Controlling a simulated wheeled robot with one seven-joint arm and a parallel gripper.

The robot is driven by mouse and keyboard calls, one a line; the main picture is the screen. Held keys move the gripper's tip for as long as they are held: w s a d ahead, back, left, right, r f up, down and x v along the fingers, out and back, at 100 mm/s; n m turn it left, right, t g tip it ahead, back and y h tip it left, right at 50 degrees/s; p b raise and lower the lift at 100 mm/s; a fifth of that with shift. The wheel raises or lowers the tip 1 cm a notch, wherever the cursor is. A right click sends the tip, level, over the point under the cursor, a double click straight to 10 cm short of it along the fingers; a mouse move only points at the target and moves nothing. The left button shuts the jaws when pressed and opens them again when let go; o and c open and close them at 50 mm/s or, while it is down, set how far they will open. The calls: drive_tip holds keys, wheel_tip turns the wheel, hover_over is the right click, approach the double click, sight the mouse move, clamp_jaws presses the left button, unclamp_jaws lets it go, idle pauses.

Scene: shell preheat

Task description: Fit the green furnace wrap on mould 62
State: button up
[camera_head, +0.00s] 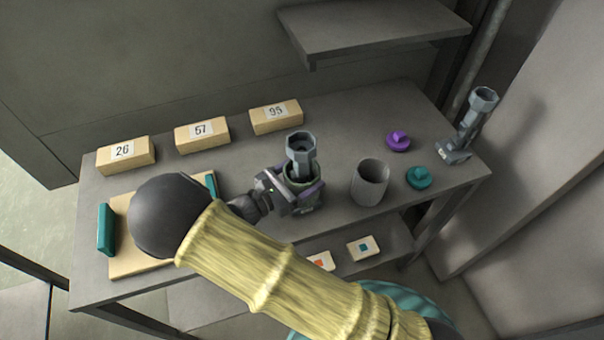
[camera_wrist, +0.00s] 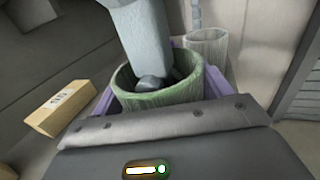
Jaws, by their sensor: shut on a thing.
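My gripper (camera_head: 305,192) has its purple-edged fingers shut on the green furnace wrap (camera_head: 292,182), an open sleeve. It also shows in the wrist view (camera_wrist: 190,92). A blue-grey mould (camera_head: 301,155) with a hexagonal cup top rises from the wrap's opening; in the wrist view the mould (camera_wrist: 150,40) passes down inside the rim. The mould's foot and the wrap's lower end are hidden. A second similar mould (camera_head: 474,120) stands at the table's right end. No number is readable on either mould.
A grey open sleeve (camera_head: 370,183) stands right of my gripper. Purple (camera_head: 398,141) and teal (camera_head: 418,178) knobbed lids lie farther right. Numbered tan blocks (camera_head: 202,135) line the back. A tan board (camera_head: 122,262) with teal bars lies left. A shelf (camera_head: 370,30) overhangs the back.

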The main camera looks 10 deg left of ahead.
drive_tip(key=shift+s+a, duration=0.1)
idle(0.4)
drive_tip(key=o, duration=1)
drive_tip(key=b+v, duration=0.4)
drive_tip(key=v, duration=1.3)
drive_tip(key=shift+a, duration=0.2)
drive_tip(key=shift+s, duration=0.1)
drive_tip(key=shift+s, duration=0.1)
